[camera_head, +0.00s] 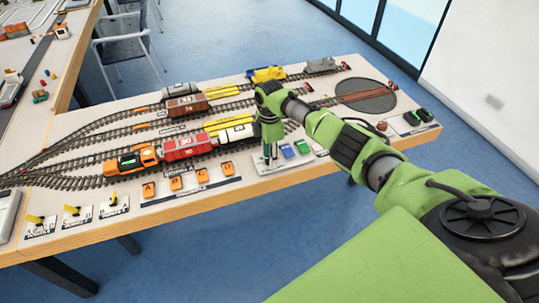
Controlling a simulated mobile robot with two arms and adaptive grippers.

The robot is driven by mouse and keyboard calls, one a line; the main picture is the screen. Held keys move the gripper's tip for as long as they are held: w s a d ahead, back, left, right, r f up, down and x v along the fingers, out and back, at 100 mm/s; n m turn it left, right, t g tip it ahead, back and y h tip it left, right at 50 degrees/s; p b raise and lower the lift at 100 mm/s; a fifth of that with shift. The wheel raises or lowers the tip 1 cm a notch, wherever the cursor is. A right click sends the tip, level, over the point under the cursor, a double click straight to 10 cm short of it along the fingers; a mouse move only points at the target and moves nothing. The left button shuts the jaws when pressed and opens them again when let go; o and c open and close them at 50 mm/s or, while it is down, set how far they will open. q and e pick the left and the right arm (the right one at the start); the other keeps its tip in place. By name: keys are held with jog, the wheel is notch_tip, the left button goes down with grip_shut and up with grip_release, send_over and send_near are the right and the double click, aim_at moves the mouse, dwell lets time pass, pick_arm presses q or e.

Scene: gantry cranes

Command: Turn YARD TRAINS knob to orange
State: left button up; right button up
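My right gripper (268,155) points down over a small grey panel (268,166) at the front edge of the model train table. Its fingers look close to this panel; contact and finger opening are too small to tell. The panel carries a blue piece (287,151) and a green piece (302,146) just right of the gripper. No label reading YARD TRAINS is legible, and I cannot make out the knob; part of the panel is hidden by the gripper. My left gripper is not in view.
An orange engine (137,160) and a red wagon (187,147) stand on the near track. Several orange buttons (175,183) and yellow levers (72,210) line the front edge. A round turntable (366,97) and dark switches (412,118) are at the right.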

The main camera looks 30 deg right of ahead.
jog(key=c, duration=1.1)
